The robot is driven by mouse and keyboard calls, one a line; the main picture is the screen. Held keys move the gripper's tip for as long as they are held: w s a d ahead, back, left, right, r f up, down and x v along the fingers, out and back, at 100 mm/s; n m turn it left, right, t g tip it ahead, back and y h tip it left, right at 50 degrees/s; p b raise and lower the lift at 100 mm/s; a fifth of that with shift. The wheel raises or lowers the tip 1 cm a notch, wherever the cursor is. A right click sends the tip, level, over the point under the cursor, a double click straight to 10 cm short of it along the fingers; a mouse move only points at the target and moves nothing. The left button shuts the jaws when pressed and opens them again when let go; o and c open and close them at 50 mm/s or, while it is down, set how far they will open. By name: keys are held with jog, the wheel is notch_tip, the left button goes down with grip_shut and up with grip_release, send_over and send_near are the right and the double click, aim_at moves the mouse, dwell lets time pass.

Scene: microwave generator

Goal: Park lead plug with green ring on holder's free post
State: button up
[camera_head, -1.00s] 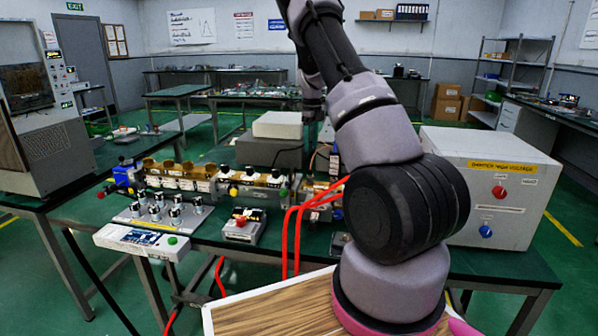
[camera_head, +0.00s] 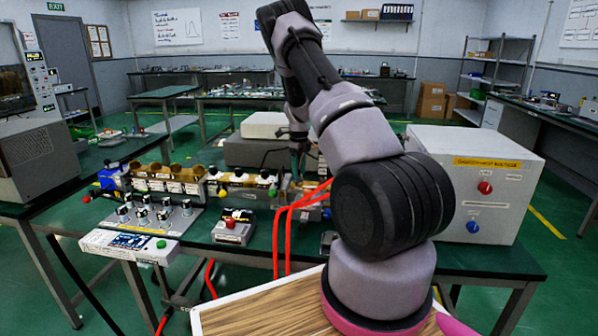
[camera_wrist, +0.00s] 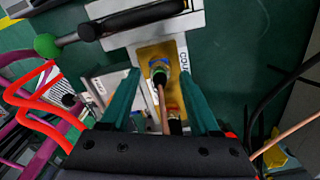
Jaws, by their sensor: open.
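In the head view my gripper (camera_head: 297,160) is small, low over the right end of the bench apparatus, and the plug cannot be made out there. I cannot clearly identify the holder or its free post in either view.
Red cables (camera_head: 287,225) loop beside the arm. A white high-voltage box (camera_head: 490,180) stands to the right. Gold waveguide parts (camera_head: 165,178), a panel with several knobs (camera_head: 150,215) and a small box with a red button (camera_head: 233,227) occupy the bench to the left.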

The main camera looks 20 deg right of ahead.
grip_shut()
